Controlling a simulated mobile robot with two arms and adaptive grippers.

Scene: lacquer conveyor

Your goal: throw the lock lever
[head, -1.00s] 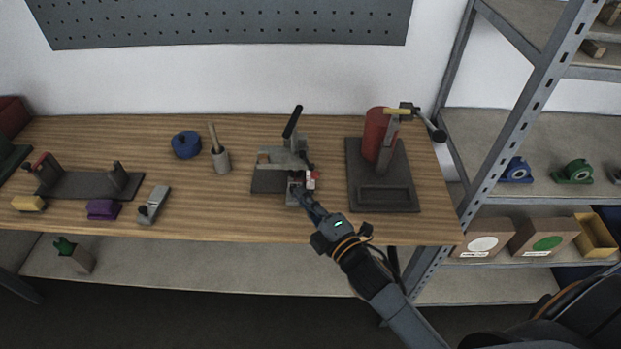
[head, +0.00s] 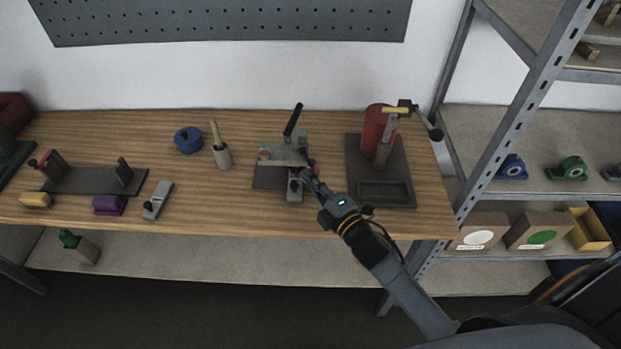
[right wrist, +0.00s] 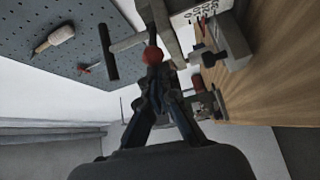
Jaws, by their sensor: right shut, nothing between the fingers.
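A grey fixture (head: 283,155) stands on a dark base plate near the middle of the bench. A lever with a black handle (head: 293,119) rises from it, leaning slightly right. In the right wrist view the black handle (right wrist: 108,53) is to the left of the fingers. My right gripper (head: 307,172) is at the fixture's right side, low beside the grey block. It is shut and empty. In the right wrist view a red ball knob (right wrist: 152,55) appears right at the fingertips (right wrist: 160,72); I cannot tell whether they touch. My left gripper is not in view.
A red cylinder (head: 374,131) on a dark stand (head: 398,190) is right of the fixture. A grey cup with a wooden handle (head: 222,157) and a blue round pot (head: 188,140) are left. A metal shelf post (head: 500,125) stands right of the bench.

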